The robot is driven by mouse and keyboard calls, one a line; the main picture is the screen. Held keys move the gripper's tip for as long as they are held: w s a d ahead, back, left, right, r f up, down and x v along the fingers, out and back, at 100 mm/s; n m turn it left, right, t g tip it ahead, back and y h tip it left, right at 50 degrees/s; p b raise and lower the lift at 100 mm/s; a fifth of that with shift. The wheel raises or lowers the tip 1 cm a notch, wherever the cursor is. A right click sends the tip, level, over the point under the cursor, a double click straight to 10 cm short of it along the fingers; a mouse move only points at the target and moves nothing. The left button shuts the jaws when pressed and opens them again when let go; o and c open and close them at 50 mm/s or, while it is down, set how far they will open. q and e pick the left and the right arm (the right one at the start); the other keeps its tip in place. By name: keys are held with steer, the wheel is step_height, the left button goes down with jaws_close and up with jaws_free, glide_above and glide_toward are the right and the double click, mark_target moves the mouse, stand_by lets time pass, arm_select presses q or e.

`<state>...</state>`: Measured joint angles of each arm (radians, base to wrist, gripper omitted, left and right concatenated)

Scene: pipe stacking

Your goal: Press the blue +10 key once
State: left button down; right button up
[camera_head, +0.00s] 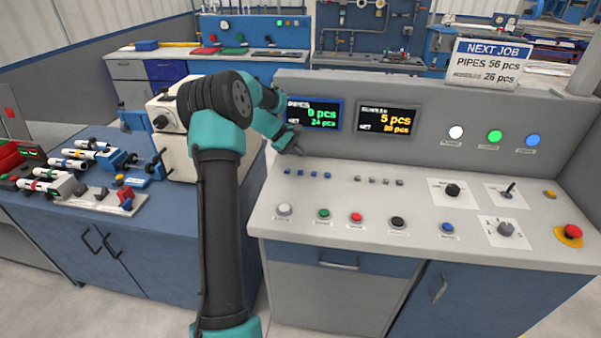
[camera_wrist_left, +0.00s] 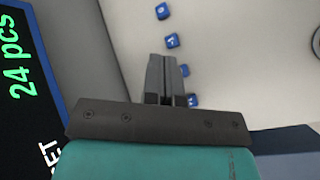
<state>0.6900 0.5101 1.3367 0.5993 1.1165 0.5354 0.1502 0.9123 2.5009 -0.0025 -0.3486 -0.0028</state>
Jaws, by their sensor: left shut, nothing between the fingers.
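A row of small blue keys (camera_head: 306,173) sits on the sloped console top, below the left display. The keys also show in the left wrist view (camera_wrist_left: 172,40), with white marks too small to read, so I cannot tell which is +10. My left gripper (camera_head: 297,150) is shut and empty, behind the left part of the row. In the left wrist view its closed fingertips (camera_wrist_left: 166,57) appear beside the middle keys and partly cover the nearer ones. I cannot tell its height over the panel, and no contact is clear. My right gripper is not in view.
The pipes display (camera_head: 314,113) reads 9 pcs and 24 pcs; the other display (camera_head: 387,119) reads 5 pcs. A sign (camera_head: 485,64) reads pipes 56 pcs. Grey keys (camera_head: 379,181), round buttons (camera_head: 356,217) and a red emergency button (camera_head: 572,233) share the console.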

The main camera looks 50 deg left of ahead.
mark_target(300, 172)
arm_select(q)
steer(key=shift+f, duration=2.6)
steer(key=shift+f, duration=0.15)
steer(key=shift+f, duration=0.25)
steer(key=shift+f, duration=0.4)
stand_by(0.7)
steer(key=shift+r, duration=0.85)
steer(key=shift+r, duration=2.5)
